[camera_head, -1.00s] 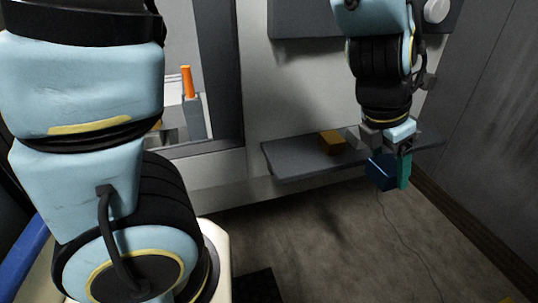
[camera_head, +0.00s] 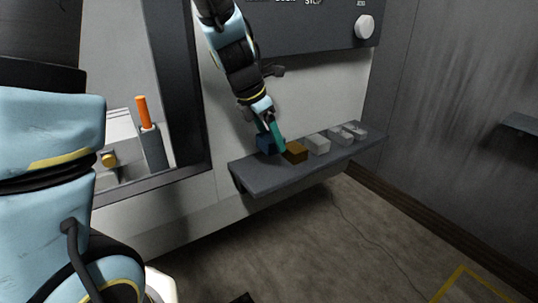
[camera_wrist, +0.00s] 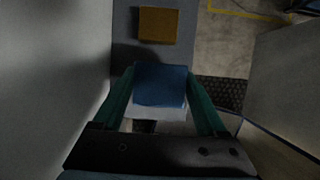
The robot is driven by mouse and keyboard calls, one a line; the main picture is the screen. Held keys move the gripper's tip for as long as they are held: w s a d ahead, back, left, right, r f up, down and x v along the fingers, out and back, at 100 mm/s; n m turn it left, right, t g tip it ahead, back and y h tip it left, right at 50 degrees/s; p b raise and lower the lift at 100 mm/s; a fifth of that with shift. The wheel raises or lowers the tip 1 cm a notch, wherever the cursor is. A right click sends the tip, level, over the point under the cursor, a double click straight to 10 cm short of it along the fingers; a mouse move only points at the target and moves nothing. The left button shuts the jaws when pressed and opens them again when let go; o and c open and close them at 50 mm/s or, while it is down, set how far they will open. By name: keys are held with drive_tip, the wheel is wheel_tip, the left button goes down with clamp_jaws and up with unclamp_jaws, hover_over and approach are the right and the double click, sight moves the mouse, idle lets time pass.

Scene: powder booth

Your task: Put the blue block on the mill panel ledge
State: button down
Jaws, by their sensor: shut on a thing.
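The blue block (camera_head: 266,143) is between the teal fingers of my gripper (camera_head: 271,136), at the left part of the grey mill panel ledge (camera_head: 262,181). In the wrist view the blue block (camera_wrist: 160,85) sits between both fingers of my gripper (camera_wrist: 160,100), which is shut on it. The block is at or just above the ledge top; I cannot tell if it touches. A brown-orange block (camera_head: 295,152) lies on the ledge just right of it, and it shows ahead in the wrist view (camera_wrist: 158,25), apart from the blue block.
Several pale grey blocks (camera_head: 318,143) stand along the ledge to the right of the brown-orange one. The panel with a white knob (camera_head: 364,27) is above. An orange-handled item (camera_head: 144,112) stands behind the window opening at left. A dark wall is at right.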

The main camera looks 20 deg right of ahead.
sight(269, 167)
wheel_tip(269, 167, down, 5)
drive_tip(key=shift+f+b, duration=0.15)
drive_tip(key=shift+b, duration=0.25)
drive_tip(key=shift+w+f, duration=0.3)
drive_tip(key=shift+w, duration=0.1)
drive_tip(key=shift+f, duration=0.2)
unclamp_jaws()
drive_tip(key=shift+r, duration=0.1)
